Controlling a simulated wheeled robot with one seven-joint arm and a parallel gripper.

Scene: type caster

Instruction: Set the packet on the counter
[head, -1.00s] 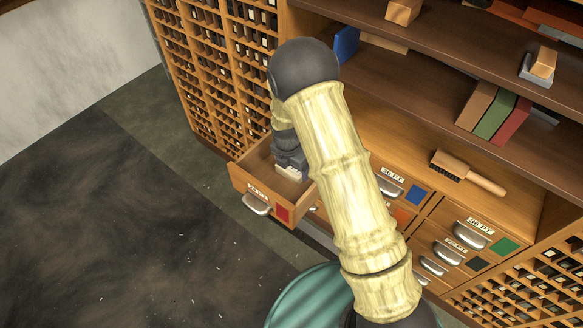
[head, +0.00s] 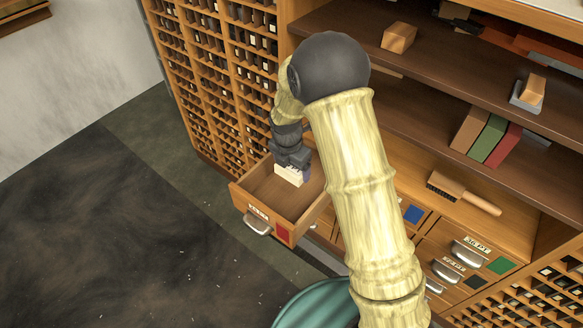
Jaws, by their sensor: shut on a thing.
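My gripper (head: 291,163) reaches down over the open drawer (head: 261,215) and is shut on a pale packet (head: 288,175). The packet is small and cream-coloured, with a darker part at its right side. It is at the far side of the drawer opening; I cannot tell whether it is clear of the drawer floor. The fingertips are small and partly hidden by the gripper body. The wooden counter (head: 517,222) inside the cabinet is to the right, partly hidden by my arm.
A brush (head: 464,193) lies on the counter. Brown, green and red books (head: 485,138) stand behind it. Shelves (head: 440,85) overhang the counter. Shut drawers with metal handles (head: 468,252) are below it. A green ribbed round thing (head: 316,305) is at the bottom edge.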

